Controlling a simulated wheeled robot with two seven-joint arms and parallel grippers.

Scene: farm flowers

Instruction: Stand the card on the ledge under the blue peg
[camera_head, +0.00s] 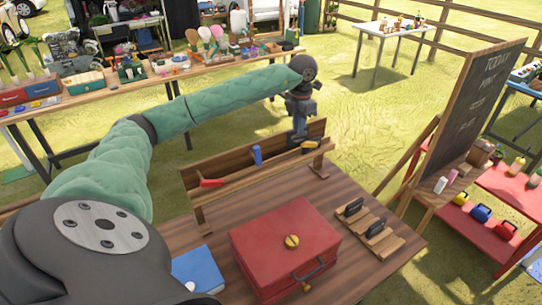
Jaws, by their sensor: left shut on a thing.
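A wooden rack with a back board and a narrow ledge (232,170) stands along the far edge of the brown table. A red peg (212,183) is at its left and the blue peg (257,155) is near its middle. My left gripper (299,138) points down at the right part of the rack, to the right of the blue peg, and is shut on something. A small pale piece (309,144) shows by its fingertips and seems to be the card, mostly hidden. I cannot tell whether it touches the ledge. My right gripper is not in view.
A red box (285,245) with a yellow knob stands mid-table. A blue-topped flat item (198,270) lies to its left. A wooden stand with two black handled items (375,228) is to its right. A chalkboard (470,110) stands beyond the table's right edge.

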